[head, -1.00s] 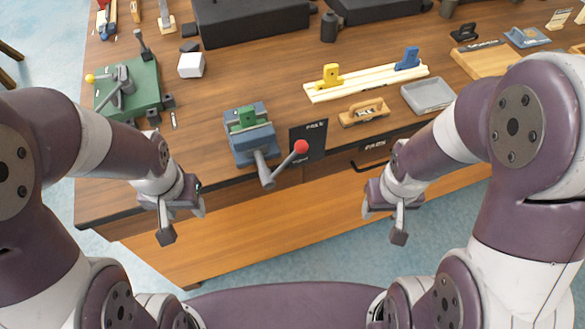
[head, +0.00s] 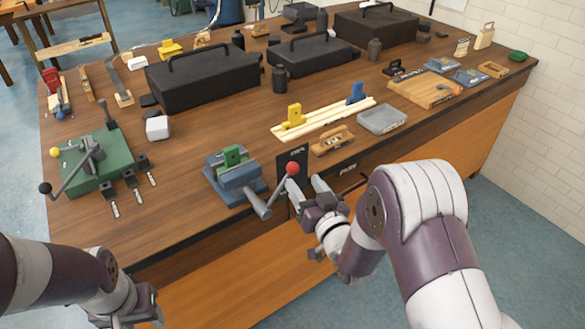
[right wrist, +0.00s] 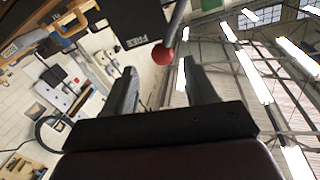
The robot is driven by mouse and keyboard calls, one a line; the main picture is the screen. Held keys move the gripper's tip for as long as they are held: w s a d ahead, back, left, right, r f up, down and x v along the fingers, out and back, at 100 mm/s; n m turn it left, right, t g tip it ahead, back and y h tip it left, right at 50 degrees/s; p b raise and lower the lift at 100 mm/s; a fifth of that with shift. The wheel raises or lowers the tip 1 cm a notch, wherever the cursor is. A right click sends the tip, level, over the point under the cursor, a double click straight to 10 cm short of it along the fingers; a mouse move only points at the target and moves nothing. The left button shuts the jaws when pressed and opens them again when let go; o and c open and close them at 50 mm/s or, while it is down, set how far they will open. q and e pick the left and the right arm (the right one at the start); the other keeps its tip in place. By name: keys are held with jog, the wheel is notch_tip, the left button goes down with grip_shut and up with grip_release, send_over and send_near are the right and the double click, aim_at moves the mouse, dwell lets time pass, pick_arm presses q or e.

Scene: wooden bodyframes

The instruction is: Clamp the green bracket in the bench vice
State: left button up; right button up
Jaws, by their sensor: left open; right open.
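The green bracket (head: 232,156) sits between the jaws of the blue bench vice (head: 236,194) at the table's front edge. Whether the jaws press on it I cannot tell. The vice's grey handle ends in a red knob (head: 292,168). My right gripper (head: 306,184) is open and empty, with its fingers beside the knob at the front edge. In the right wrist view the red knob (right wrist: 163,57) shows just beyond and between the open fingertips (right wrist: 159,68), apparently not gripped. My left gripper (head: 148,306) is open at the bottom left, partly cut off.
A green plate (head: 95,165) with a levered clamp stands left of the vice. A black card (head: 291,158) lies behind the knob. Yellow and blue blocks on a pale rail (head: 322,120), a wooden plane (head: 332,141) and a grey tray (head: 382,120) are to the right.

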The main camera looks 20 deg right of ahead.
aim_at(295, 173)
jog(key=w, duration=0.4)
jog(key=w+a, duration=0.1)
jog(key=w, duration=0.1)
jog(key=shift+w+a+p, duration=0.1)
jog(key=shift+w+p, duration=0.25)
jog(key=shift+w, duration=0.05)
jog(key=shift+a+r, duration=0.1)
jog(key=shift+s, duration=0.1)
grip_shut()
